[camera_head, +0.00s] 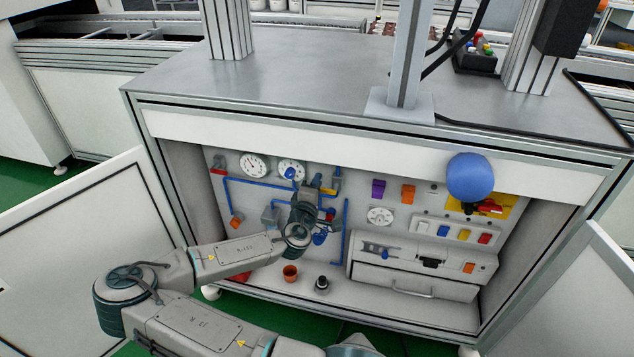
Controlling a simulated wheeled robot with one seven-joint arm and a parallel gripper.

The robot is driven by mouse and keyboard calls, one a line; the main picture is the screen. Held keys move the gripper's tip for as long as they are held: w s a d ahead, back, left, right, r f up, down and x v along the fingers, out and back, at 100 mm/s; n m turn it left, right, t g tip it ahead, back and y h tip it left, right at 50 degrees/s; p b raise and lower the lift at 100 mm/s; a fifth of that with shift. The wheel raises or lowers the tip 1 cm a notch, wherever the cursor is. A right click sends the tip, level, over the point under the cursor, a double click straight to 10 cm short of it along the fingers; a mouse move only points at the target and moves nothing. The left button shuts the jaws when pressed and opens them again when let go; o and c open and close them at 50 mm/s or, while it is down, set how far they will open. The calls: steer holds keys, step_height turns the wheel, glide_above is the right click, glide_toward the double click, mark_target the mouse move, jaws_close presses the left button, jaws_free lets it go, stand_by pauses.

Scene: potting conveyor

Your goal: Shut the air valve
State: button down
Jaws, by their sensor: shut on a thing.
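The air valve belongs to the blue pipework (255,184) on the back panel inside the open cabinet. My gripper (309,198) reaches in from the lower left and is up against the middle of this pipework. It is shut on a part there, which looks like the air valve's handle. My wrist and gripper body hide the fingertips and most of that part, so the handle's angle cannot be told. A red part (330,213) and a blue round part (320,239) show close beside my gripper.
A blue ball-like thing (470,177) hangs at the cabinet's upper front edge. A terracotta pot (290,273) and a small dark-topped item (322,284) stand on the cabinet floor. A drawer unit (413,280) is at right. Open doors flank both sides.

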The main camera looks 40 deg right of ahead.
steer(key=shift+f+n, duration=0.2)
steer(key=shift+n, duration=0.1)
stand_by(0.4)
steer(key=c, duration=1.4)
jaws_free()
steer(key=shift+c, duration=0.2)
steer(key=shift+a, duration=0.1)
steer(key=p+v, duration=0.3)
steer(key=v, duration=1)
steer(key=shift+s+a, duration=0.2)
steer(key=shift+s, duration=0.1)
